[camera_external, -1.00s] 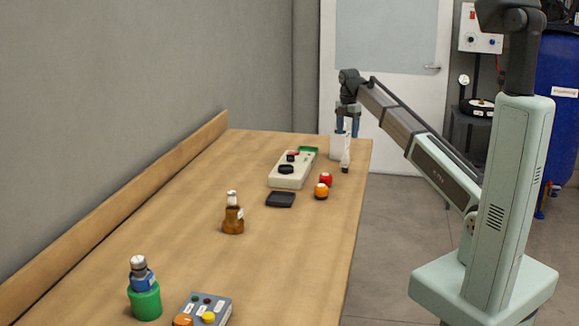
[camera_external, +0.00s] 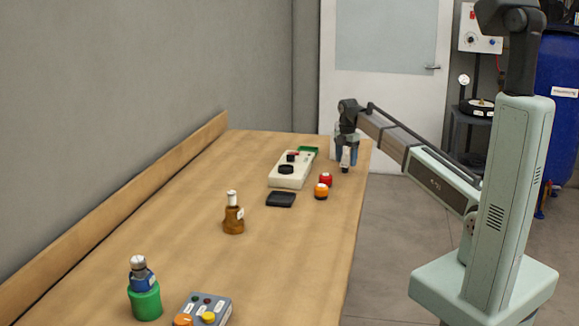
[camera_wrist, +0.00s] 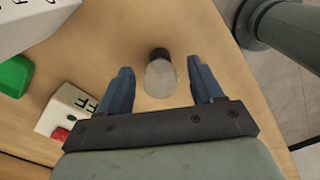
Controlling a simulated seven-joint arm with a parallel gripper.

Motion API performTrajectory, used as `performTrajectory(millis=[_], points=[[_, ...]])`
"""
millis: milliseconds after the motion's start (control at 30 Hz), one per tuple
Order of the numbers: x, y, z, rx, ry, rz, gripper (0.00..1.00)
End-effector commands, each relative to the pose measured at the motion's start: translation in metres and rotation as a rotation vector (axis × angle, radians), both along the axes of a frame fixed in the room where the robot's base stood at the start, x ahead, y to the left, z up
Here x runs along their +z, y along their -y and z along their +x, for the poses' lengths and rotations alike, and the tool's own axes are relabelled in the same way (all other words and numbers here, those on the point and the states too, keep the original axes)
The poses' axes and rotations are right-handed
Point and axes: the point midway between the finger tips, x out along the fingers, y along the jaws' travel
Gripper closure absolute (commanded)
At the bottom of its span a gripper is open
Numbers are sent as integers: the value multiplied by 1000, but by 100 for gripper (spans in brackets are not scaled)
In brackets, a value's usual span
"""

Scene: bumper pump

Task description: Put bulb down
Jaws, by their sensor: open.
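The bulb (camera_wrist: 161,78) is pale and rounded with a dark base, and it shows between my fingers in the wrist view. In the external view the bulb (camera_external: 345,156) is at the far right end of the table, its dark end downward near the tabletop. My gripper (camera_wrist: 160,68) is open, with one blue finger on each side of the bulb and a visible gap to each. In the external view my gripper (camera_external: 346,161) is low over the table and partly hides the bulb. I cannot tell whether the bulb stands fully upright.
A white lettered box (camera_wrist: 35,22), a green item (camera_wrist: 14,76) and a cream box with a red button (camera_wrist: 66,110) are left of my gripper. The table's right edge (camera_external: 363,190) is close.

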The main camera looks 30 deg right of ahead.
Motion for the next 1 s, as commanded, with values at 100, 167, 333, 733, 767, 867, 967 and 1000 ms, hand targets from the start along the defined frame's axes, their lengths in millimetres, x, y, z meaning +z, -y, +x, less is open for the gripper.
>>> performTrajectory(millis=[100, 167, 333, 733, 767, 867, 967, 1000], points=[[-12, 0, 0, 0, 0, 0, 34], [-16, 0, 0, 0, 0, 0, 34], [-22, 0, 0, 0, 0, 0, 34], [-23, 0, 0, 0, 1, 0, 43], [-22, 0, 0, 0, 1, 0, 46], [-22, 0, 0, 0, 1, 0, 56], [-22, 0, 0, 0, 1, 0, 65], [-22, 0, 0, 0, 1, 0, 69]])
